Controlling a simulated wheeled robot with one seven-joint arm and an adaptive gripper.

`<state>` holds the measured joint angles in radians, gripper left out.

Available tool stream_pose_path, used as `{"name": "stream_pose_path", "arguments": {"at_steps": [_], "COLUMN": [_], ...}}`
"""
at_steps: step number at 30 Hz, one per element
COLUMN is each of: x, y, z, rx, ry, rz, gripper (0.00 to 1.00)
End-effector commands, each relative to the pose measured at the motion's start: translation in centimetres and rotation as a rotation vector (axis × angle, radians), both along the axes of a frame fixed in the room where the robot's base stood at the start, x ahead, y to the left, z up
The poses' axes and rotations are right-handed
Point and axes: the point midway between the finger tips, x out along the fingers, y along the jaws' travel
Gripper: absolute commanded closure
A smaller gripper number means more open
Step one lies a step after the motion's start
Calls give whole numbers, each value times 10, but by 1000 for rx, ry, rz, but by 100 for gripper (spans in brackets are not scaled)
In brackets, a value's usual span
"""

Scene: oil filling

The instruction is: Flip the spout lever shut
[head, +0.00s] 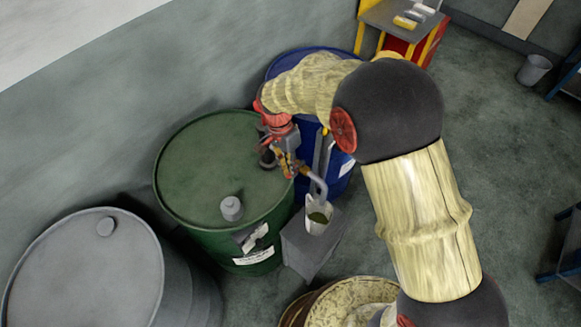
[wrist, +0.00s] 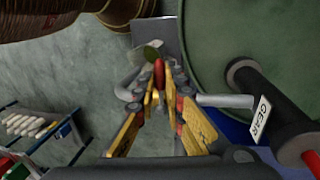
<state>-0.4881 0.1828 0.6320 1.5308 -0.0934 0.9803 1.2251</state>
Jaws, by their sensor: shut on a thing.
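The red spout lever (wrist: 159,72) shows between the tips of my yellow-fingered gripper (wrist: 160,92) in the wrist view, and the fingers are shut on it. In the head view my gripper (head: 288,165) is over the right edge of the green drum (head: 200,165), at the spout. The grey spout pipe (head: 319,184) bends down over a light container (head: 317,222) with greenish content. The pipe also shows in the wrist view (wrist: 225,101), passing behind my fingers. The lever is hidden by my gripper in the head view.
The container stands on a grey stand (head: 308,250). A blue drum (head: 338,183) is behind, a grey drum (head: 85,275) at left. Shelves (wrist: 40,125) stand at left in the wrist view.

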Motion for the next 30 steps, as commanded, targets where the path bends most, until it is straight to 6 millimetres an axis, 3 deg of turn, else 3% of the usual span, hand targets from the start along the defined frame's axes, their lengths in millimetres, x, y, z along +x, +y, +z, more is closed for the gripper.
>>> {"name": "stream_pose_path", "arguments": {"at_steps": [2,3,12,23,30], "x": [1,1,0,1,6], "y": [1,1,1,1,7], "z": [1,1,0,3,38], "rx": [3,3,2,2,3], "ry": [-3,-3,-2,-1,-5], "rz": [-2,-2,0,0,0], "gripper": [100,89,72,71,71]}}
